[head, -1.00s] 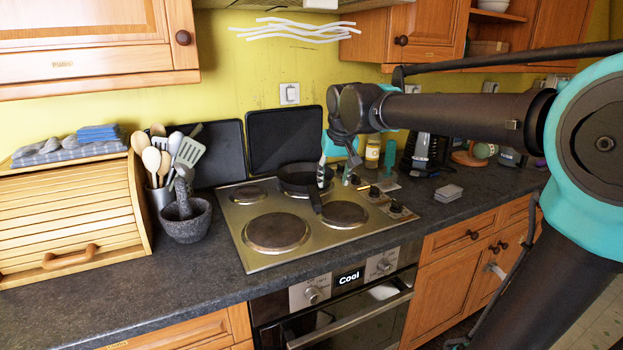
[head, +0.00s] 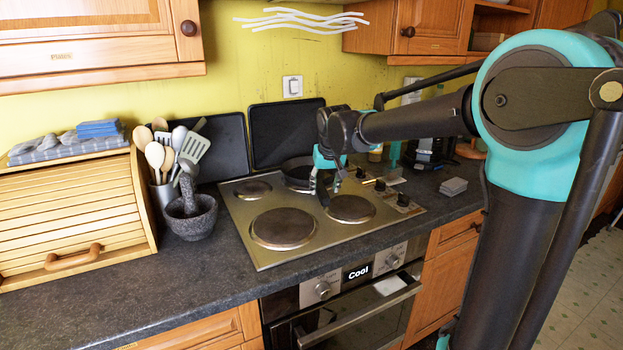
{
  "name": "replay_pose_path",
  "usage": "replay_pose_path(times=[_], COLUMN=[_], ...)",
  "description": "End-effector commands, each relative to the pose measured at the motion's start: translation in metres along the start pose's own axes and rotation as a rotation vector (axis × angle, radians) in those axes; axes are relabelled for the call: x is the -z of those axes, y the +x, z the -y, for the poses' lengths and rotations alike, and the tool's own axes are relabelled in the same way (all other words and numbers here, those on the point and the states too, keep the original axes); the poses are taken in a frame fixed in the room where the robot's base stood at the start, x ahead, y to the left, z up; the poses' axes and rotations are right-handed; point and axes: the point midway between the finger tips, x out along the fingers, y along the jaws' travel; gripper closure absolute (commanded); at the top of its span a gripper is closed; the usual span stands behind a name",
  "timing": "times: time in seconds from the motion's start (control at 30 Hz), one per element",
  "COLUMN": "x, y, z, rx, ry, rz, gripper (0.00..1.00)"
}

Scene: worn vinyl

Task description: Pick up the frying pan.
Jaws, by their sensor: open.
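The black frying pan (head: 296,172) sits on the rear right burner of the hob, its dark handle pointing toward the front. My gripper (head: 325,187) is open and points down over the pan's handle side. Its two pale fingertips appear on either side of the handle, with no grip on it visible. The gripper covers part of the pan's right side and of the handle. I cannot tell exactly how far the fingers are above the hob.
The steel hob (head: 240,216) has several burners and knobs on its right. Two dark trays lean on the wall behind. A stone mortar (head: 191,220), a utensil pot (head: 163,197) and a wooden bread bin (head: 70,215) stand left. Grey coasters (head: 453,186) lie right.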

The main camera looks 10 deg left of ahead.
Motion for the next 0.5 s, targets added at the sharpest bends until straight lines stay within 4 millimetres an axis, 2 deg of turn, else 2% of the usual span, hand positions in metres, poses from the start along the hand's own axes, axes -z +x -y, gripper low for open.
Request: replay_pose_path(times=[0.17,0.4,0.5], x=[0.0,0.0,0.0], y=[0.012,0.045,0.053], z=[0.001,0.004,0.004], rx=[0.0,0.0,0.0], ry=[0.0,0.0,0.0], rz=[0.0,0.0,0.0], gripper=[0.5,0.5,0.5])
